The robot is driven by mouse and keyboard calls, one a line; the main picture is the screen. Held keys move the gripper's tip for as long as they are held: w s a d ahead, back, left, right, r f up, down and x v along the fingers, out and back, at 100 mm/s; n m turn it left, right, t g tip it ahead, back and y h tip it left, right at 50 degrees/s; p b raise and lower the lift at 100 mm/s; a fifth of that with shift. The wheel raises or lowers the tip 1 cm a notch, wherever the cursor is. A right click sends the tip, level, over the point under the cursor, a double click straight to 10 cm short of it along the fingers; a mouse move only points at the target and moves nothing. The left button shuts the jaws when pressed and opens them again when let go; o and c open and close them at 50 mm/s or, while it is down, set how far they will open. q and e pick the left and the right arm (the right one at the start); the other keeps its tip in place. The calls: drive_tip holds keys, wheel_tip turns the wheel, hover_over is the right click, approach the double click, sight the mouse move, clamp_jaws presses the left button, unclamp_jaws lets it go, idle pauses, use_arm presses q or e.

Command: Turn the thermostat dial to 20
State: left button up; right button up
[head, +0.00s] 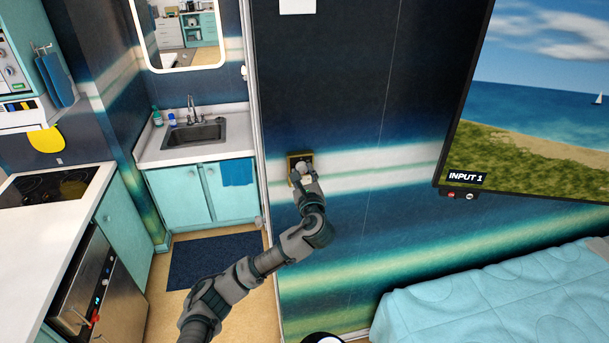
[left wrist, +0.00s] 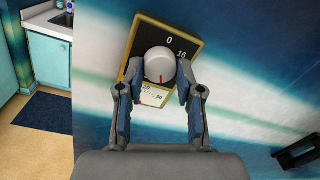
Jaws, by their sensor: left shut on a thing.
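The thermostat (head: 292,158) is a small gold-edged box on the dark striped wall, in the middle of the head view. In the left wrist view it shows as a tilted black and gold plate (left wrist: 178,32) with a 0 and a 16 at its upper part and a pale scale at its lower part. Its round white dial (left wrist: 159,65) has a red mark that points down in the picture, toward the scale. My left gripper (head: 305,176) is at the thermostat, its two fingers shut on the dial from both sides. The fingers hide parts of the plate and scale. My right gripper is out of view.
A large screen (head: 540,110) hangs on the wall at the right, above a light blue bed (head: 490,300). A counter with a sink (head: 195,133) and a dark mat (head: 215,262) are at the left. The wall around the thermostat is clear.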

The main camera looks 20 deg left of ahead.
use_arm(q)
drive_tip(key=shift+a+r, duration=0.1)
drive_tip(key=shift+r, duration=0.25)
drive_tip(key=o, duration=0.9)
drive_tip(key=shift+c, duration=0.2)
drive_tip(key=o, duration=0.3)
drive_tip(key=shift+w+f, duration=0.1)
drive_tip(key=shift+f, duration=0.05)
drive_tip(key=shift+w+a+f, duration=0.1)
drive_tip(key=shift+w+f, duration=0.1)
drive_tip(key=v, duration=1.2)
drive_tip(key=shift+w+f, duration=0.1)
drive_tip(key=shift+f, duration=0.05)
